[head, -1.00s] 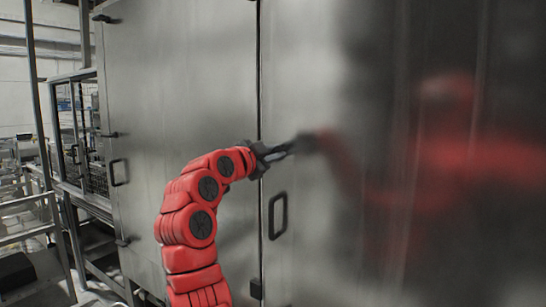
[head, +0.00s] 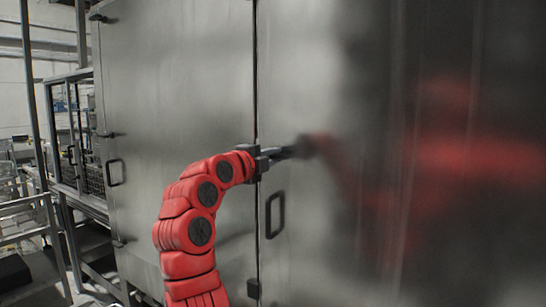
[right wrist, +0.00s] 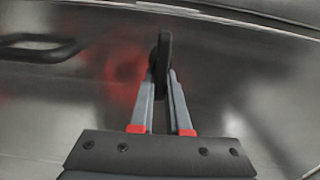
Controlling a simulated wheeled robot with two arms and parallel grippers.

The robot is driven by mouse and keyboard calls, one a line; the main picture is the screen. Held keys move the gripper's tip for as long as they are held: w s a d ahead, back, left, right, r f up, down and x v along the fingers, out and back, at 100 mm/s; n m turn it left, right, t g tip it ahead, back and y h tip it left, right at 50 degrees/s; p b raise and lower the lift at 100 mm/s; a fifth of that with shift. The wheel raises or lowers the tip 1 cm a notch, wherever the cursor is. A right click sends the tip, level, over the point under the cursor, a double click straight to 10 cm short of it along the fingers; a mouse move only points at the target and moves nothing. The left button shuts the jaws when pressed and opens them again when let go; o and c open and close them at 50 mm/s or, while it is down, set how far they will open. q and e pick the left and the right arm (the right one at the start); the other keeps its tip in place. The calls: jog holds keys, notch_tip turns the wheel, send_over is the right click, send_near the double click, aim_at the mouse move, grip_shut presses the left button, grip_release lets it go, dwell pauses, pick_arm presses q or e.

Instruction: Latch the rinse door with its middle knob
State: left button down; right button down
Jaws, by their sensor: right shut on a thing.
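The rinse door (head: 345,230) is a brushed steel panel on the right of the head view. It stands flush beside a vertical seam, looking closed. My right gripper (head: 292,152) reaches across the seam to the door. In the right wrist view its two grey fingers (right wrist: 164,85) are shut on a dark, slim knob (right wrist: 163,50), which points away from the wrist along the fingers. In the head view the knob is mostly hidden by the fingers, so its turn is hard to read. My left gripper is not in view.
A dark pull handle (head: 275,214) sits on the door below the gripper; it also shows in the right wrist view (right wrist: 40,48). A steel panel (head: 180,110) with another handle (head: 116,172) stands left of the seam. Metal railings (head: 30,215) are at far left.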

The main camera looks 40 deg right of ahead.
jog(key=shift+f, duration=0.1)
dwell(0.3)
jog(key=c, duration=0.9)
grip_release()
jog(key=b+v, duration=0.4)
jog(key=v, duration=1.3)
jog(key=shift+s+a, duration=0.15)
